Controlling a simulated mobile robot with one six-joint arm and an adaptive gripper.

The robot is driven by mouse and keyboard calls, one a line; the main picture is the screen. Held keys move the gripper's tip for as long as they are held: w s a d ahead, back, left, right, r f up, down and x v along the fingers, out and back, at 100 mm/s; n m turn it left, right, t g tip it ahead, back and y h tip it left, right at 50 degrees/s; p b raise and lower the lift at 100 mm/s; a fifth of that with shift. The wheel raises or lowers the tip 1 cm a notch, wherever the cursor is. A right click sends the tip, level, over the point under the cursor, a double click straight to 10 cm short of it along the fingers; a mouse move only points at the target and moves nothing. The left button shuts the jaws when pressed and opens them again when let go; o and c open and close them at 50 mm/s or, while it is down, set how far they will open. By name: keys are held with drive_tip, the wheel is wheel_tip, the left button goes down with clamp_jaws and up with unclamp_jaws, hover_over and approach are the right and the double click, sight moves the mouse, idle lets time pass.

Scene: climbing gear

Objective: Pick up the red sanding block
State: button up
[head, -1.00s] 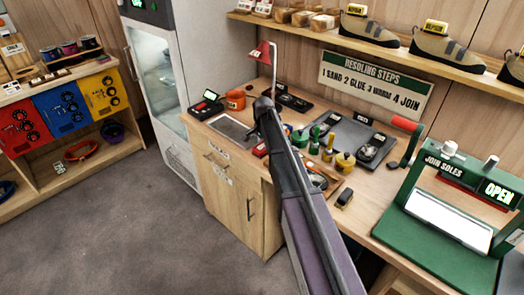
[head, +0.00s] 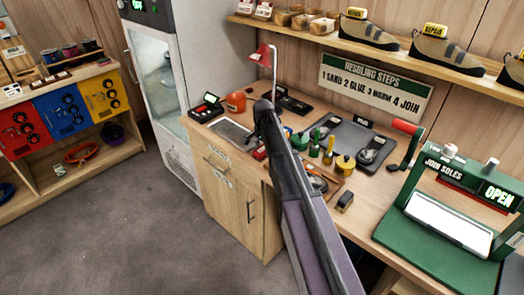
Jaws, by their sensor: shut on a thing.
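My arm reaches up from the bottom of the head view over the workbench. My gripper (head: 266,112) is at its far end, above the bench's left part; its fingers are mostly hidden by the arm. It is shut on the red sanding block (head: 260,153), of which only a small red piece shows at the left edge of the arm. The rest of the block is hidden, and I cannot tell its gap from the bench top.
Right are green and yellow bottles (head: 328,152), a grey tray (head: 352,138) and a green press (head: 440,240) marked OPEN. The floor is clear.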

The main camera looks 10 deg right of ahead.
sight(263, 148)
drive_tip(key=shift+r, duration=0.1)
wheel_tip(263, 148, up, 4)
drive_tip(key=p, duration=0.3)
drive_tip(key=shift+p, duration=0.4)
drive_tip(key=s, duration=0.5)
drive_tip(key=s+d, duration=0.1)
drive_tip(key=s, duration=0.4)
drive_tip(key=s+d+p, duration=0.1)
drive_tip(key=s, duration=0.5)
drive_tip(key=shift+r, duration=0.35)
drive_tip(key=o, duration=0.6)
drive_tip(key=c, duration=0.5)
drive_tip(key=shift+o, duration=0.2)
drive_tip(key=shift+a, duration=0.1)
